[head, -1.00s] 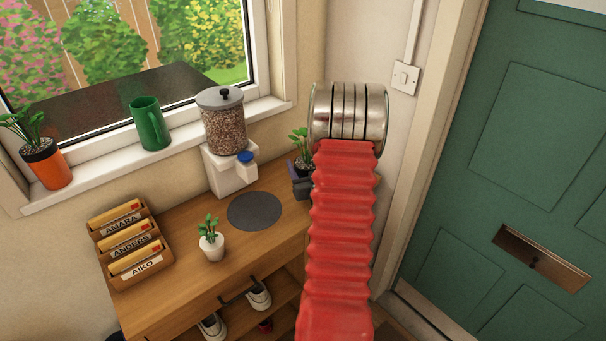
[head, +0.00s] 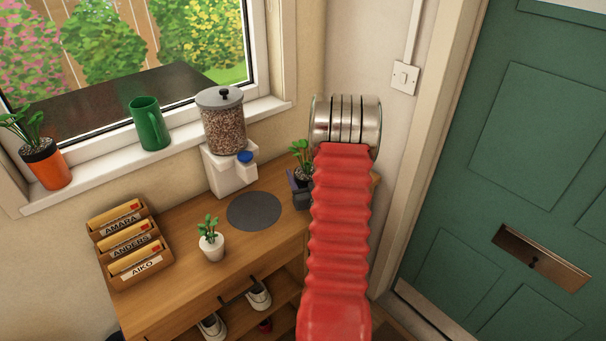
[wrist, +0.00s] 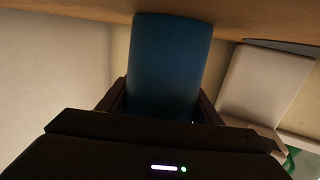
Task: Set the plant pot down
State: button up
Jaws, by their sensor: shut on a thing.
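The plant pot (wrist: 170,55) is dark blue and held between the jaws of my gripper (wrist: 161,103) in the wrist view. Its far end overlaps the wooden top at the upper edge of that view; I cannot tell whether it touches. In the head view its green leaves (head: 301,152) show left of my red arm, over the right end of the wooden cabinet top (head: 180,270). The plant looks about upright. My arm hides most of the pot and gripper there.
A round dark mat (head: 254,211) lies bare on the cabinet top. A grain dispenser (head: 224,125) stands behind it. A small white pot (head: 211,246) and a letter rack (head: 130,245) stand to the left. A green door (head: 510,180) is at right.

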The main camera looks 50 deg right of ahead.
jog(key=o, duration=1.1)
jog(key=shift+c, duration=0.2)
jog(key=v, duration=1.3)
jog(key=shift+s+a, duration=0.2)
jog(key=shift+s, duration=0.2)
